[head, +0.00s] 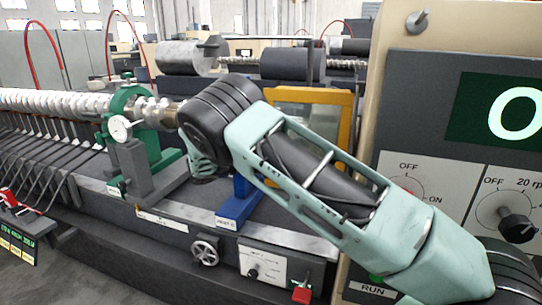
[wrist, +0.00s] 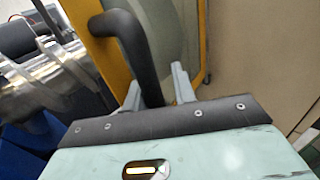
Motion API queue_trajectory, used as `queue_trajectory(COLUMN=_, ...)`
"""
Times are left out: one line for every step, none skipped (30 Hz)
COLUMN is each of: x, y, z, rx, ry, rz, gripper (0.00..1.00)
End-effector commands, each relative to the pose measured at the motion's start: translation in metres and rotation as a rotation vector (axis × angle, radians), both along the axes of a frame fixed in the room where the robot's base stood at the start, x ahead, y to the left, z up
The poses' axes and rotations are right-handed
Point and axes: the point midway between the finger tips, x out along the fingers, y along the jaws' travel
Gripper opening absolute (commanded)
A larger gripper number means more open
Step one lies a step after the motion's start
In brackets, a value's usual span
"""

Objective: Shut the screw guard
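The screw guard (head: 346,112) is a clear panel in a yellow frame. In the head view it stands raised behind my arm, which hides its lower left part. In the wrist view its yellow frame (wrist: 113,62) and black bar handle (wrist: 137,38) are close. My gripper (wrist: 157,88) has its two grey fingers apart, one on each side of the handle's near end. A gap shows between the handle and the right finger; contact on the left is unclear. The head view does not show my fingers.
A long ribbed screw (head: 60,102) runs left, with a green clamp and dial gauge (head: 120,128) beside it. A blue stand (head: 238,203) is below my arm. A beige control cabinet (head: 440,55) stands close on the right. Two barrels lie behind.

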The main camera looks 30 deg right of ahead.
Motion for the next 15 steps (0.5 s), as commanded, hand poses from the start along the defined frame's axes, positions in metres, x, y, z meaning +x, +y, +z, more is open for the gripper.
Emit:
queue_trajectory(x=0.005, y=-0.003, z=0.003, rx=-0.005, ry=-0.004, rz=0.015, gripper=0.38)
queue_trajectory(x=0.005, y=-0.002, z=0.003, rx=-0.005, ry=-0.005, rz=0.016, gripper=0.38)
queue_trajectory(x=0.005, y=-0.001, z=0.002, rx=-0.005, ry=-0.005, rz=0.016, gripper=0.38)
queue_trajectory(x=0.006, y=0.001, z=0.002, rx=-0.005, ry=-0.006, rz=0.017, gripper=0.38)
queue_trajectory(x=0.006, y=0.004, z=0.002, rx=-0.005, ry=-0.006, rz=0.018, gripper=0.38)
queue_trajectory(x=0.007, y=0.009, z=0.001, rx=-0.004, ry=-0.008, rz=0.018, gripper=0.38)
queue_trajectory(x=0.008, y=0.014, z=0.000, rx=-0.004, ry=-0.009, rz=0.019, gripper=0.38)
queue_trajectory(x=0.008, y=0.020, z=0.000, rx=-0.003, ry=-0.010, rz=0.021, gripper=0.38)
queue_trajectory(x=0.009, y=0.028, z=-0.001, rx=-0.002, ry=-0.009, rz=0.023, gripper=0.38)
queue_trajectory(x=0.010, y=0.035, z=-0.002, rx=-0.002, ry=-0.009, rz=0.021, gripper=0.38)
queue_trajectory(x=0.011, y=0.042, z=-0.002, rx=-0.001, ry=-0.010, rz=0.021, gripper=0.38)
queue_trajectory(x=0.011, y=0.051, z=-0.003, rx=-0.001, ry=-0.008, rz=0.019, gripper=0.38)
queue_trajectory(x=0.012, y=0.058, z=-0.003, rx=-0.001, ry=-0.008, rz=0.018, gripper=0.38)
queue_trajectory(x=0.012, y=0.065, z=-0.003, rx=-0.001, ry=-0.008, rz=0.017, gripper=0.38)
queue_trajectory(x=0.013, y=0.075, z=-0.003, rx=-0.001, ry=-0.008, rz=0.016, gripper=0.38)
